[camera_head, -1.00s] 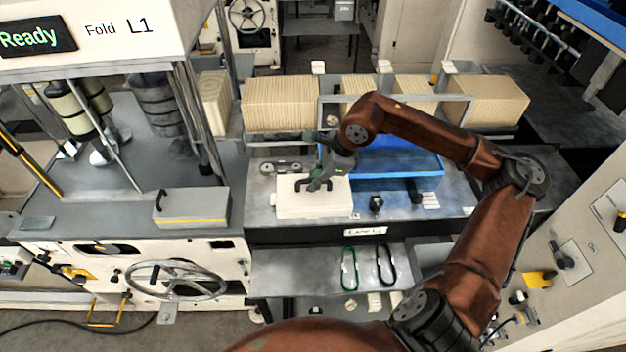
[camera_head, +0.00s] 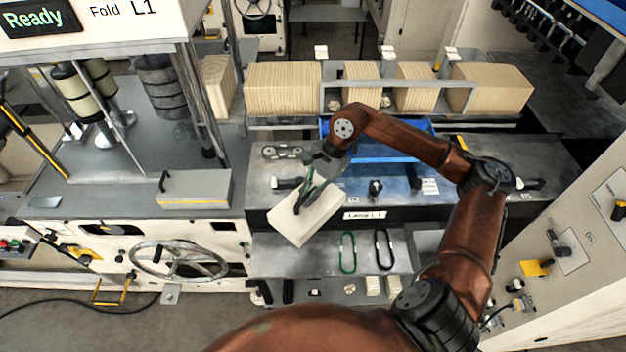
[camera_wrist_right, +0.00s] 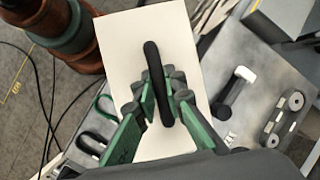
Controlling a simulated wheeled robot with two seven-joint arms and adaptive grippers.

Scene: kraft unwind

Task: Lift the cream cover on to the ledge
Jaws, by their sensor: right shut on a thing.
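The cream cover (camera_head: 300,218) is a box-like lid with a dark bar handle, tilted in the head view and held in the air in front of the grey machine table. It also fills the middle of the right wrist view (camera_wrist_right: 185,35). My right gripper (camera_head: 308,190) is above it, with its green fingers (camera_wrist_right: 160,108) shut on either side of the black handle (camera_wrist_right: 156,80). The ledge may be the grey shelf (camera_head: 300,262) below the table front; I cannot tell for sure. My left gripper is not in view.
A blue tray (camera_head: 385,151) lies at the back of the table (camera_head: 455,203). A green loop (camera_head: 347,252) and a black loop (camera_head: 384,250) hang or lie at the lower shelf. A grey lidded box (camera_head: 195,189) stands to the left. Cream stacks (camera_head: 283,88) line the back.

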